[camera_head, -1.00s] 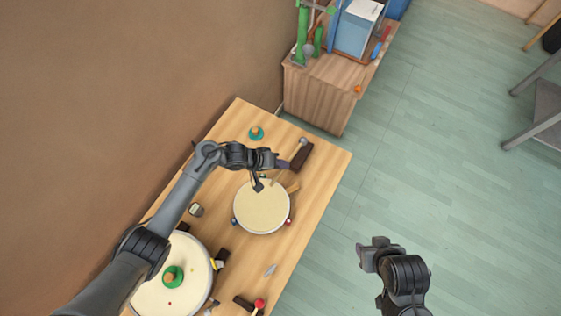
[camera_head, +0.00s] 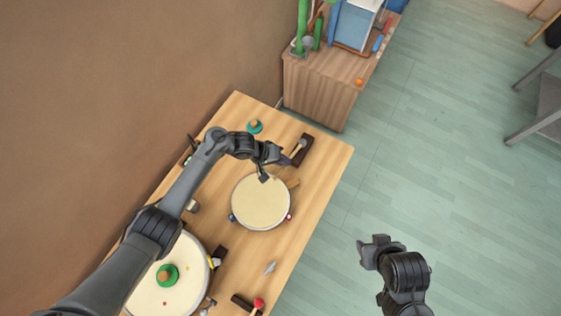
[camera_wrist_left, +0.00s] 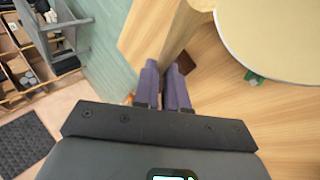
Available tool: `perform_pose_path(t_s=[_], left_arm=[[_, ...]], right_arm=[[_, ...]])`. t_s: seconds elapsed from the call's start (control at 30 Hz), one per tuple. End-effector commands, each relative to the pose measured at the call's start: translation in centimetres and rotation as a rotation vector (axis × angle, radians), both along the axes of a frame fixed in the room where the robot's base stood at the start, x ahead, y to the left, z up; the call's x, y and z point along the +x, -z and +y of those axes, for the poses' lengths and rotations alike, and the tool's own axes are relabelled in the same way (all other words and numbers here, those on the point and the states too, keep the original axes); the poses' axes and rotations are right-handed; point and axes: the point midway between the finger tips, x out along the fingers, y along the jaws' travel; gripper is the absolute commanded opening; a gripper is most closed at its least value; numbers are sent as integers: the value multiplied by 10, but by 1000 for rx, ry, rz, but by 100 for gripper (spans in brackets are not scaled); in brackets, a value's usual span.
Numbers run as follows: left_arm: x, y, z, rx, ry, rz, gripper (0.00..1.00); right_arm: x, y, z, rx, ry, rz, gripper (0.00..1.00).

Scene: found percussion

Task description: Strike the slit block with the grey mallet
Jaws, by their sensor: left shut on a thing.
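My left gripper (camera_head: 287,160) is above the far end of the wooden table, beyond the small drum. Its purple fingers are shut on a tan wooden handle (camera_wrist_left: 181,32). In the head view this looks like the grey mallet (camera_head: 300,146), whose small head shows over a dark brown block (camera_head: 307,152). Whether mallet and block touch cannot be told. A light wooden piece (camera_head: 293,184) beside the drum could be the slit block; its slit is not visible. My right gripper (camera_head: 374,248) is empty-looking, out over the floor; its jaws are unclear.
The small drum (camera_head: 260,203) and a larger drum (camera_head: 146,297) stand on the table (camera_head: 318,170). A red-headed mallet (camera_head: 258,303) and a yellow one (camera_head: 213,262) lie near the front. A green-based object (camera_head: 255,127) stands behind the left arm. A cabinet (camera_head: 318,88) stands beyond.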

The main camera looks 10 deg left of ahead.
Motion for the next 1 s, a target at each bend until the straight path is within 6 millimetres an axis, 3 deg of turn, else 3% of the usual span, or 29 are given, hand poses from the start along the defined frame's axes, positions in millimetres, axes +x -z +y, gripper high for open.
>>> perform_pose_path(t_s=[0.03,0.07,0.27,0.63,1.0], left_arm=[[4,19,-3,15,3,27,0],[5,23,-3,23,1,41,0],[3,5,-2,21,0,40,0],[3,-47,-2,20,1,40,0],[3,-47,-2,21,1,39,0]], right_arm=[[0,21,0,0,0,2,43],[0,26,0,-1,0,3,43],[-1,6,1,2,1,4,43],[0,-52,2,10,6,1,43],[0,-51,2,9,6,4,43]])
